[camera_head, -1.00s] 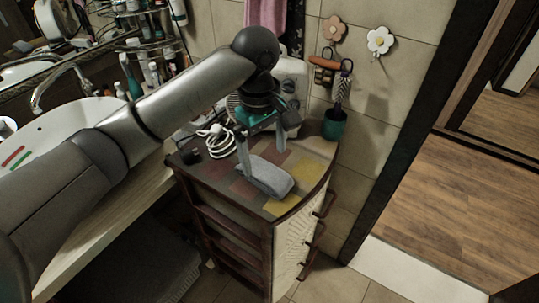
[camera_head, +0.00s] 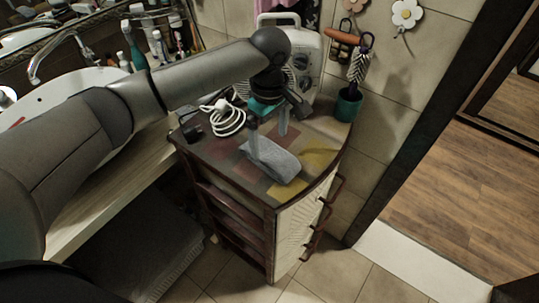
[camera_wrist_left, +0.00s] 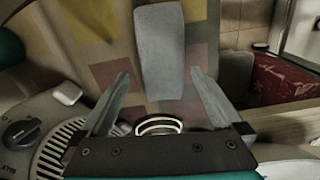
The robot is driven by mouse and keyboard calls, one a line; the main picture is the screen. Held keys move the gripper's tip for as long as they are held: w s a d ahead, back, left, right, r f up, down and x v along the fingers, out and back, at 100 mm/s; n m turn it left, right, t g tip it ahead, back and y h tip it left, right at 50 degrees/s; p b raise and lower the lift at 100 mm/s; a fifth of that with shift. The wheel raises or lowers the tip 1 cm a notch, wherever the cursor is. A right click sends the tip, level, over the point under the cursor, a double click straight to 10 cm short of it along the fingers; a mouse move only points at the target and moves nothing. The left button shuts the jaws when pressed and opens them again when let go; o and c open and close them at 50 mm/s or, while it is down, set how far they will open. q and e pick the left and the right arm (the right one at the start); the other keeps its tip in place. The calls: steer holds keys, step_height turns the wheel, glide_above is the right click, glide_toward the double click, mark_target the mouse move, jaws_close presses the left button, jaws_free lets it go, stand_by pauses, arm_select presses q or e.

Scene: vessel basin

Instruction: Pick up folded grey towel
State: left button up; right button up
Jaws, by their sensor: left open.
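The folded grey towel (camera_head: 275,160) lies flat on the patchwork-patterned top of a small wooden cabinet. In the left wrist view the towel (camera_wrist_left: 160,45) is a long grey strip, pointing away from the gripper. My left gripper (camera_head: 268,138) hangs over the cabinet top at the towel's far end, pointing down. In the wrist view its two fingers (camera_wrist_left: 160,76) are spread, one on each side of the towel's near end, with visible gaps. It is open and holds nothing. From the head, one finger partly covers the towel's left edge. My right gripper is not in view.
A white coiled cable (camera_head: 228,118) lies left of the gripper on the cabinet top (camera_head: 228,172). A pale appliance with dials (camera_head: 303,62) stands behind, and a teal cup (camera_head: 348,104) holds a brush at the back right. A sink (camera_head: 85,85) is at left.

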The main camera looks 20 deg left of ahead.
mark_target(269, 150)
arm_select(q)
steer(key=f, duration=0.5)
steer(key=shift+s+b, duration=0.2)
steer(key=shift+b, duration=0.15)
steer(key=shift+r, duration=0.1)
steer(key=c, duration=1.1)
steer(key=shift+c, duration=0.2)
